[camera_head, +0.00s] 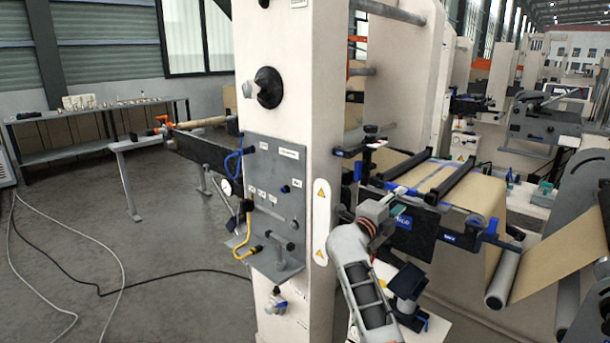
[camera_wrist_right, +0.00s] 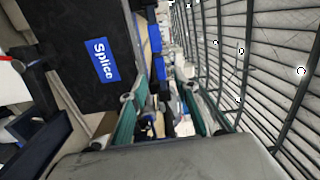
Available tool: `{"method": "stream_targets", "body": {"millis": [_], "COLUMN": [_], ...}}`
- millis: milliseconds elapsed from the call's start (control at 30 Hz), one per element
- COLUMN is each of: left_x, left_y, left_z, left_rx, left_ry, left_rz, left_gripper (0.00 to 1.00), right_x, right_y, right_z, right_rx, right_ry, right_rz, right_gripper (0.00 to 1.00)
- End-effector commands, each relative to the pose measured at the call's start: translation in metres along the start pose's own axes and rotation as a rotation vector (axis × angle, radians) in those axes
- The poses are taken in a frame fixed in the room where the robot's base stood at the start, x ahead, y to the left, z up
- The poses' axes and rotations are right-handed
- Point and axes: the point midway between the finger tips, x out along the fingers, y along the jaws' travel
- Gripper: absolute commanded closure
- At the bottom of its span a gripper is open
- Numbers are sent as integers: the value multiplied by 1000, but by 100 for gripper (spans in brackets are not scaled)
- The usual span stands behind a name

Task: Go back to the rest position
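My right arm rises from the bottom in the head view. Its gripper (camera_head: 398,208) is in front of the dark splice plate (camera_head: 417,242) on the machine's front. In the right wrist view the two green fingers of this gripper (camera_wrist_right: 163,98) stand apart with no object held between them. The dark plate with a blue "Splice" label (camera_wrist_right: 106,60) is close by on the left of that view. I cannot tell whether a finger touches it. My left gripper is not in view.
A cream machine column (camera_head: 294,200) with a grey control panel (camera_head: 275,195) stands left of the right arm. Brown kraft web (camera_head: 480,192) runs over the table and a roller (camera_head: 502,280) at right. Open floor (camera_head: 150,250) with cables lies at left.

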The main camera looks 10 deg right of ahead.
Motion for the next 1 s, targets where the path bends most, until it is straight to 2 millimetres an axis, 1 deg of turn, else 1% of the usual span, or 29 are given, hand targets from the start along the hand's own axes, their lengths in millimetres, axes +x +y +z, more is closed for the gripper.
{"method": "stream_targets", "body": {"millis": [33,167,267,367,467,500,567,600,667,700,767,800,867,900,967,1000], "left_x": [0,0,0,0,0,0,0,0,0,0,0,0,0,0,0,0], "left_y": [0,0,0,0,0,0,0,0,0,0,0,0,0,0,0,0], "left_z": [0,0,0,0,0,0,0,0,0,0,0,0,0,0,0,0], "left_rx": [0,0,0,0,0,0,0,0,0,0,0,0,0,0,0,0], "left_ry": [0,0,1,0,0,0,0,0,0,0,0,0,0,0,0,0], "left_rz": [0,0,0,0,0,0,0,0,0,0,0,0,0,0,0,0], "left_gripper": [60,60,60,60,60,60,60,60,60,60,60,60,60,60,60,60], "right_x": [-1,-15,-38,-69,-107,-124,-150,-169,-198,-217,-245,-264,-291,-308,-333,-348], "right_y": [11,32,54,81,116,132,157,176,204,223,251,270,296,314,336,350], "right_z": [-7,-22,-29,-32,-34,-35,-39,-43,-50,-56,-68,-78,-94,-107,-127,-141], "right_rx": [-36,-178,-320,-472,-627,-692,-789,-853,-952,-1016,-1110,-1171,-1262,-1321,-1407,-1461], "right_ry": [-7,-66,-147,-249,-368,-421,-501,-558,-645,-702,-786,-842,-922,-976,-1050,-1096], "right_rz": [-30,-175,-297,-402,-485,-514,-548,-566,-589,-600,-610,-613,-613,-609,-602,-595], "right_gripper": [69,69,69,69,69,69,69,69,69,69,69,69,69,69,69,69]}}
